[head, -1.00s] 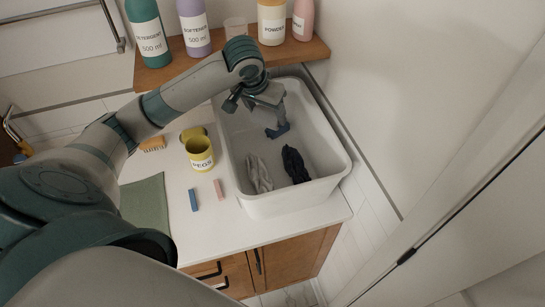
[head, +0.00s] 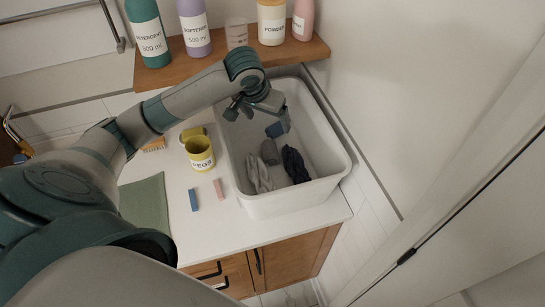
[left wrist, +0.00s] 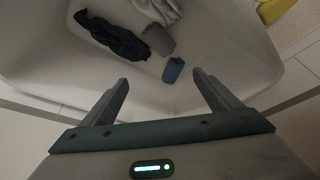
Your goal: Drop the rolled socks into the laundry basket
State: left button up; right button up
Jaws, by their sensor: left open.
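The white laundry basket (head: 331,139) stands on the counter. A grey roll that looks like the rolled socks (head: 269,152) lies inside, near the other clothes; it also shows in the left wrist view (left wrist: 158,40). A small blue bundle (head: 275,130) is close by, partly hidden by a finger in the head view; the left wrist view (left wrist: 173,70) shows it beyond my fingertips. My left gripper (head: 259,114) is over the basket, open, with nothing between its fingers (left wrist: 160,81). My right gripper is not in view.
A dark garment (head: 294,165) and a light grey one (head: 258,173) lie in the basket. A yellow pegs cup (head: 200,155), two pegs, a brush and a green cloth (head: 147,205) are left of it. Bottles stand on a wooden shelf (head: 220,54) behind.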

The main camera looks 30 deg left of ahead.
pick_arm(q)
jog(key=shift+r, duration=0.15)
jog(key=b+v, duration=0.3)
jog(key=v, duration=1.4)
jog(key=shift+s, duration=0.1)
dwell(0.6)
